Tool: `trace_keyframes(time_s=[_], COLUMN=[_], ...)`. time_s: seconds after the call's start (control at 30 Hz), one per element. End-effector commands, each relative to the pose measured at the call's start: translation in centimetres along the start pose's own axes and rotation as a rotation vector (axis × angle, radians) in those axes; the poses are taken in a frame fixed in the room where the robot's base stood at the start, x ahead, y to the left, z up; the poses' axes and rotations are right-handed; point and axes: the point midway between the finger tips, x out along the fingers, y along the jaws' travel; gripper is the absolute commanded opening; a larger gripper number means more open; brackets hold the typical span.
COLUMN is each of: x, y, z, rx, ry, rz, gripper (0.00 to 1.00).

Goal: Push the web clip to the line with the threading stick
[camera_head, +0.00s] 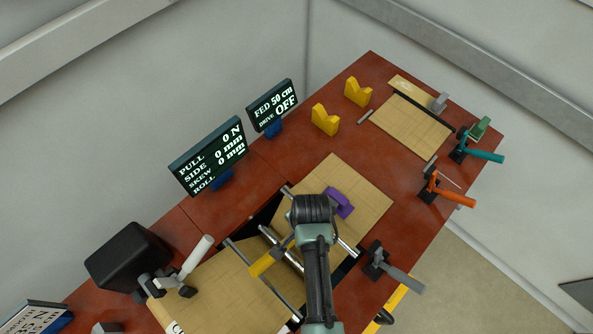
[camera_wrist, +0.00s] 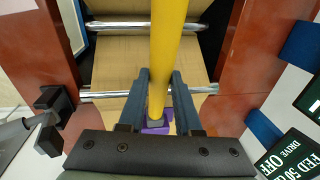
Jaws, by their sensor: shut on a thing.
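My gripper (camera_wrist: 160,78) is shut on the yellow threading stick (camera_wrist: 168,40), which runs between its two fingers in the wrist view. In the head view my arm covers most of the stick, and a yellow end (camera_head: 262,264) shows over the rollers. The purple web clip (camera_head: 340,203) sits on the tan web (camera_head: 362,185), just right of my wrist in the head view. In the wrist view purple parts of the clip (camera_wrist: 150,129) show beside the stick's near end. I cannot tell whether stick and clip touch. The line cannot be made out clearly.
Metal rollers (camera_wrist: 120,26) span a dark gap in the red table (camera_head: 250,180). Two display screens (camera_head: 207,157) and yellow V-blocks (camera_head: 325,119) stand at the back. A grey-handled clamp (camera_head: 392,268) is on the right, a white-handled one (camera_head: 185,268) on the left.

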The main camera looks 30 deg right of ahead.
Motion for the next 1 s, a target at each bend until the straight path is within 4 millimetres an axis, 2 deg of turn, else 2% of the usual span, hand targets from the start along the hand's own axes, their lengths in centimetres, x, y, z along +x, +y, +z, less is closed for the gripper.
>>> trace_keyframes(time_s=[1.0], x=[0.2], y=[-0.4], z=[-4.8], rx=[0.003], ry=[0.006], rz=[-0.004], gripper=[0.00])
